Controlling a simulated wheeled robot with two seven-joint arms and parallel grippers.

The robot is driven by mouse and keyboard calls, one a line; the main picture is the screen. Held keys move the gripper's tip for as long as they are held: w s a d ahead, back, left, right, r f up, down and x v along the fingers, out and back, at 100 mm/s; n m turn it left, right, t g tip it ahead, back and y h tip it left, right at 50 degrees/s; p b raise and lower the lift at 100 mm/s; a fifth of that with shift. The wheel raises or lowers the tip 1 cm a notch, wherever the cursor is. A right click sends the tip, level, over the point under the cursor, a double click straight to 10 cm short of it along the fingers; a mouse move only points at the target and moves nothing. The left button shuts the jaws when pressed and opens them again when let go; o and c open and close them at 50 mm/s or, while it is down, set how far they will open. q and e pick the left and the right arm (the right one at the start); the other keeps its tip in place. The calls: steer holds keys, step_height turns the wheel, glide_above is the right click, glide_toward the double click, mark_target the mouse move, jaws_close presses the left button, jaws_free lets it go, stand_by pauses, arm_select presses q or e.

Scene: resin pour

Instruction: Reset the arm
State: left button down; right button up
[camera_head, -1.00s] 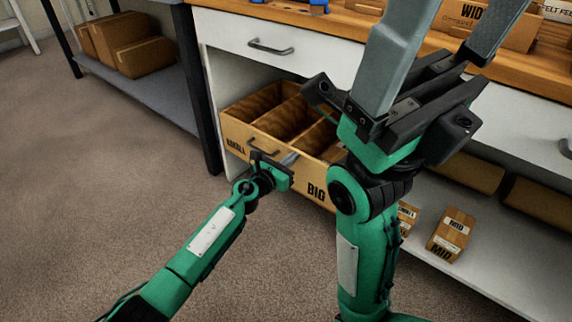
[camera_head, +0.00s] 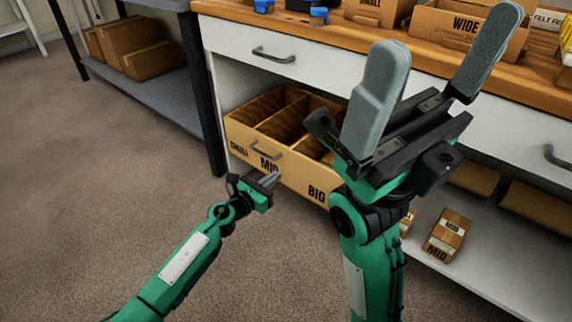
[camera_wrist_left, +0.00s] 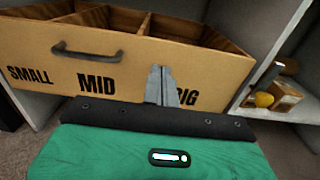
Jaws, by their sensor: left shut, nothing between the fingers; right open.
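My left gripper (camera_head: 270,180) is shut and empty in front of the wooden drawer box. In the left wrist view its closed fingers (camera_wrist_left: 161,85) point at the box's front face. My right gripper (camera_head: 430,70) is raised close to the head camera, with its two grey fingers spread wide and nothing between them. The wooden box (camera_head: 238,130) sits pulled partly out of the lower shelf. It has several open compartments, a dark handle and the labels SMALL, MID and BIG. It also shows in the left wrist view (camera_wrist_left: 210,72), apart from the fingers as far as I can tell.
A small MID carton (camera_head: 447,235) stands on the lower white shelf (camera_head: 490,262). The closed white drawer (camera_head: 230,38) is above the box. The wooden worktop (camera_head: 228,9) holds cartons and a blue item. A side rack (camera_head: 165,90) stands left. The floor at left is clear.

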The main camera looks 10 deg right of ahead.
arm_select(q)
steer(key=shift+p+v, duration=0.45)
steer(key=shift+v, duration=1.9)
